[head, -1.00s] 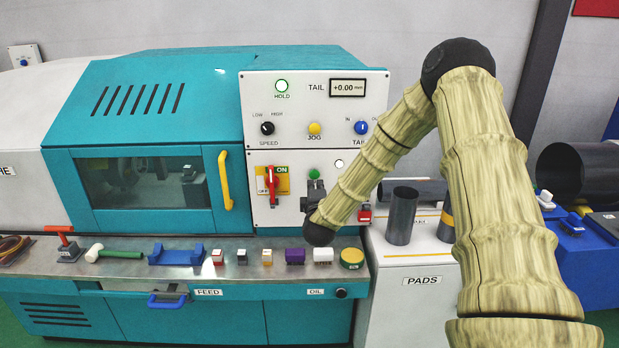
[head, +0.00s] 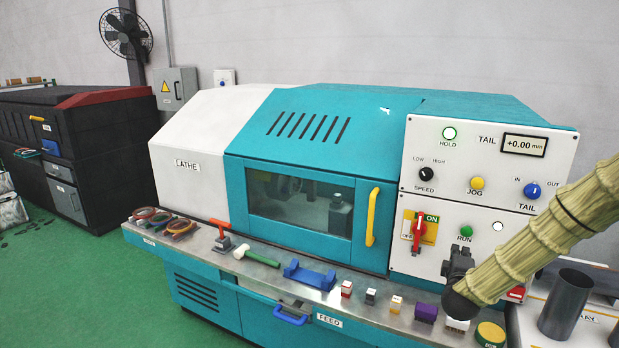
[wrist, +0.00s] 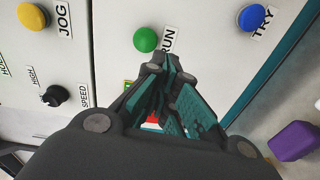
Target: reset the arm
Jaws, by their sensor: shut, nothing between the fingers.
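My gripper (head: 460,256) is at the lower front of the lathe's white control panel (head: 490,165), just below the green RUN button (head: 466,231). In the wrist view my gripper (wrist: 163,66) has its fingers together with nothing held, and the green button (wrist: 145,39) shows just beyond the tips. I cannot tell if the fingers touch the panel. My arm (head: 545,235) reaches in from the right edge in the head view.
The red switch (head: 419,230) is left of my gripper. Below, the metal shelf (head: 262,272) bears a purple block (head: 426,312), a yellow-green round tin (head: 490,334) and several small items. A dark cylinder (head: 565,303) stands at right. Green floor (head: 120,290) is open at left.

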